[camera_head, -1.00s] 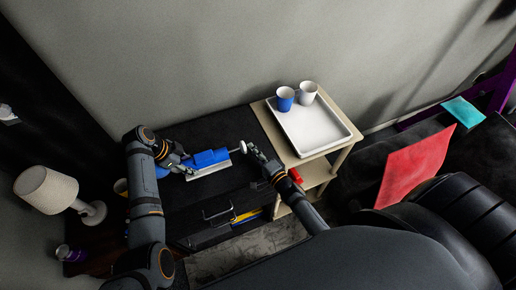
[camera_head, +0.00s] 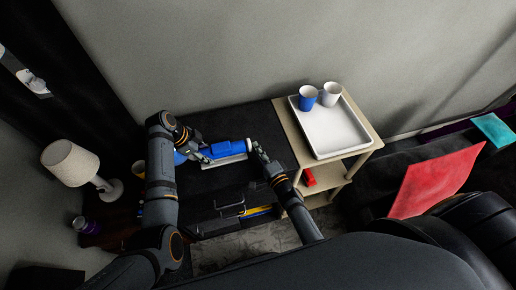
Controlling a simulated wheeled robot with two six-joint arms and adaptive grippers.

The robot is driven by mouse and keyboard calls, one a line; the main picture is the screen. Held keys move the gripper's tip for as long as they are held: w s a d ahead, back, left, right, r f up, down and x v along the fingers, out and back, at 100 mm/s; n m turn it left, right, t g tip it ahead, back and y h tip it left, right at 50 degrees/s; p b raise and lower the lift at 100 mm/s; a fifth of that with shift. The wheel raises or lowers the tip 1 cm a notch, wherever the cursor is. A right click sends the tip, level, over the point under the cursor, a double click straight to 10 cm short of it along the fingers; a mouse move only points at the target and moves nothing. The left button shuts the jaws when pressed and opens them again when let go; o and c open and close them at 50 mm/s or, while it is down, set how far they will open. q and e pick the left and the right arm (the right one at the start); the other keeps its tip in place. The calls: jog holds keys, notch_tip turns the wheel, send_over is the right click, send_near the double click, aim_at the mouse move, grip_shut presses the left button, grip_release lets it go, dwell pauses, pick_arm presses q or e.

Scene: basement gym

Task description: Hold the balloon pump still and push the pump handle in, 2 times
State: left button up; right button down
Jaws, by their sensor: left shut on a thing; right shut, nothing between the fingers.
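The balloon pump (camera_head: 226,148) is a blue cylinder lying level above a pale base, on the dark top of the cabinet. My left gripper (camera_head: 205,153) is shut on the pump from its left part and hides some of it. The pale pump handle (camera_head: 249,145) is at the right end, close against the blue body, with hardly any rod showing. My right gripper (camera_head: 257,147) is shut and empty, with its fingertips at the handle's outer side. Whether they touch the handle is too small to tell.
A wooden side table (camera_head: 366,148) stands to the right, bearing a white tray (camera_head: 335,130), a blue cup (camera_head: 308,98) and a white cup (camera_head: 331,94). A red object (camera_head: 309,177) is on its lower shelf. A lamp (camera_head: 72,162) stands at left.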

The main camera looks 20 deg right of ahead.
jog(key=d, duration=0.4)
jog(key=shift+d, duration=0.1)
jog(key=v, duration=0.9)
jog(key=shift+a, duration=0.25)
jog(key=shift+s+d, duration=0.2)
jog(key=shift+s, duration=0.35)
pick_arm(q)
jog(key=o, duration=1.2)
jog(key=shift+o, duration=0.2)
jog(key=v, duration=1.2)
